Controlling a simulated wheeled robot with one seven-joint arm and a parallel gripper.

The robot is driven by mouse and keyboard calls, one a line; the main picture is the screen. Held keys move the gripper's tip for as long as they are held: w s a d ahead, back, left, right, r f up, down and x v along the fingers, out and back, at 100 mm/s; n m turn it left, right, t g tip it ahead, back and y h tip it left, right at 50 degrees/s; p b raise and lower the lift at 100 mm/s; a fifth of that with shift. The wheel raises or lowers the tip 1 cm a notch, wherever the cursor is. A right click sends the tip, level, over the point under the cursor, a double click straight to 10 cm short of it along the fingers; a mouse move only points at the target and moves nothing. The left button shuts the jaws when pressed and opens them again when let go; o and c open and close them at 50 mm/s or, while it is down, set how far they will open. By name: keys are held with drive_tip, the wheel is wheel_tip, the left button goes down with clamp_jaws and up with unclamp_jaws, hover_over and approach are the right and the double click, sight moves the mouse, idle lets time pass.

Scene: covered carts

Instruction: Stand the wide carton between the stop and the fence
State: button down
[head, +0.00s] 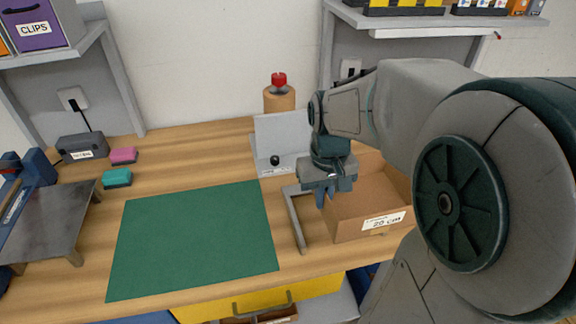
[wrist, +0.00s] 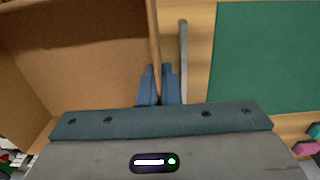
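The wide carton (head: 348,226) is an open brown box with a "20 cm" label on its front, at the right of the bench. My gripper (head: 324,203) points down at its left wall. In the wrist view the carton (wrist: 75,60) fills the left, and its wall runs between my gripper's close-set fingers (wrist: 158,88), which appear closed on it. A grey angled metal bar (head: 297,222) lies just left of the carton. A pale upright plate (head: 283,135) with a black knob stands behind it. I cannot tell which is stop or fence. My arm hides the carton's right side.
A green mat (head: 195,240) lies left of the bar, flat and clear. A brown cylinder with a red top (head: 279,92) stands behind the plate. Pink (head: 123,156) and teal (head: 117,178) blocks and a metal stand (head: 45,220) are at left. Shelves hang above.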

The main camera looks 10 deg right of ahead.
drive_tip(key=w+a+f, duration=0.1)
drive_tip(key=w+f, duration=0.1)
drive_tip(key=w+a+f+p, duration=0.1)
drive_tip(key=w+f, duration=0.1)
drive_tip(key=f, duration=0.1)
drive_tip(key=w+a+f, duration=0.1)
drive_tip(key=w+f, duration=0.1)
drive_tip(key=f, duration=0.1)
drive_tip(key=shift+w+a+f, duration=0.1)
drive_tip(key=shift+w+f, duration=0.05)
drive_tip(key=shift+w, duration=0.1)
drive_tip(key=shift+f+b, duration=0.35)
drive_tip(key=shift+f, duration=0.3)
drive_tip(key=c, duration=1.6)
unclamp_jaws()
drive_tip(key=shift+c, duration=0.2)
